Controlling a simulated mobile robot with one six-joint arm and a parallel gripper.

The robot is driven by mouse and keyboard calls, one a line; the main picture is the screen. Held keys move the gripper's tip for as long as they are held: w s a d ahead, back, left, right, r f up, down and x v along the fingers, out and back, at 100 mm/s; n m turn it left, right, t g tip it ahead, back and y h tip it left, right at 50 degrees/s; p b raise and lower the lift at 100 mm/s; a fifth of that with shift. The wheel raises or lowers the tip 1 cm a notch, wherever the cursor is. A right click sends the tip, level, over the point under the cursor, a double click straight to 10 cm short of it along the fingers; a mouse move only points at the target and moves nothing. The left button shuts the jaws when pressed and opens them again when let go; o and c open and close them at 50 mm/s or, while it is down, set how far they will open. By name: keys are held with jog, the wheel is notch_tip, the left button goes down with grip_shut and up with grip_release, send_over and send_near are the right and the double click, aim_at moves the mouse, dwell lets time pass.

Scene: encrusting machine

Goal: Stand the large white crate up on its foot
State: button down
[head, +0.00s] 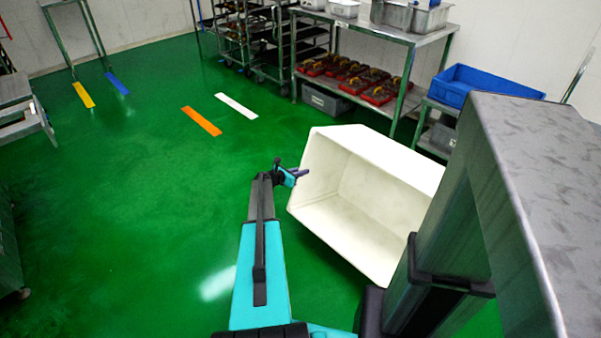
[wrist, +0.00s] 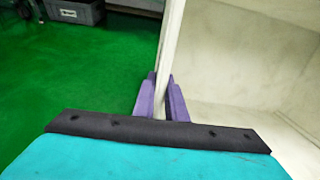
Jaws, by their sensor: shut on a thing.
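The large white crate (head: 345,205) lies tipped on its side, with its open mouth facing me. My own column hides part of its right side in the head view. My gripper (head: 300,172) is at the crate's left rim. In the wrist view, the purple fingers of my gripper (wrist: 161,98) are shut on the rim of the white crate (wrist: 172,45), one finger on each side of the wall. The crate's inside fills the right of that view. Its underside and foot are hidden.
A steel table (head: 425,38) with red trays (head: 362,82) on its lower shelf stands behind the crate. A blue bin (head: 480,84) is at the right. A wheeled rack (head: 270,40) stands at the back. Green floor (head: 140,190) to the left is clear.

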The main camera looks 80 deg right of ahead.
jog(key=shift+t+y, duration=0.4)
jog(key=shift+y, duration=0.2)
jog(key=shift+s+d+r, duration=0.6)
jog(key=shift+d+r, duration=0.1)
jog(key=shift+d, duration=0.1)
jog(key=shift+s+d+r, duration=0.55)
jog(key=shift+d+r, duration=0.1)
jog(key=shift+d, duration=0.15)
jog(key=shift+s+d+b, duration=0.1)
jog(key=shift+b, duration=0.2)
jog(key=shift+y, duration=0.5)
jog(key=d+b, duration=0.1)
jog(key=b, duration=0.1)
jog(key=s+d+r+b, duration=0.1)
jog(key=b, duration=0.1)
jog(key=s+d+r+b, duration=0.1)
jog(key=b, duration=0.1)
jog(key=shift+s+d+b, duration=0.25)
jog(key=shift+d+b, duration=0.1)
jog(key=shift+s+d+r+t+b, duration=0.4)
jog(key=shift+d+b, duration=0.2)
jog(key=shift+b, duration=1.45)
jog(key=shift+s+d+r+y+b, duration=0.1)
jog(key=shift+y+b, duration=0.2)
